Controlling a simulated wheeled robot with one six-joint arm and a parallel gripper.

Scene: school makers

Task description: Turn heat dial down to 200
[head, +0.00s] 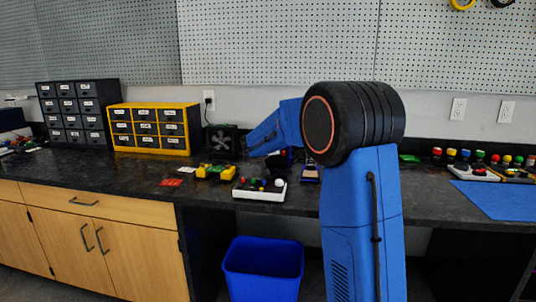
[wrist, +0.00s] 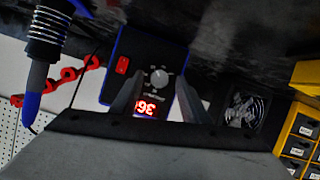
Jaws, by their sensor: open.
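The soldering station (wrist: 150,48) is a dark box with blue edges in the wrist view, seen upside down. Its heat dial (wrist: 159,77) is a small grey knob with white marks around it. A red lit display (wrist: 146,109) shows digits that look upside down and are partly covered, so I cannot read the full number. A red switch (wrist: 122,65) sits to the left of the dial. My gripper (wrist: 161,85) is open, with one finger on each side of the dial in the picture. I cannot tell if either finger touches it. In the head view my arm hides most of the station.
A soldering iron (wrist: 34,88) in a coiled holder stands beside the station, with a red object (wrist: 70,74) nearby. A fan box (wrist: 246,110) and yellow drawers (head: 153,104) are on the other side. A white-based button board (head: 260,193) lies near the bench edge.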

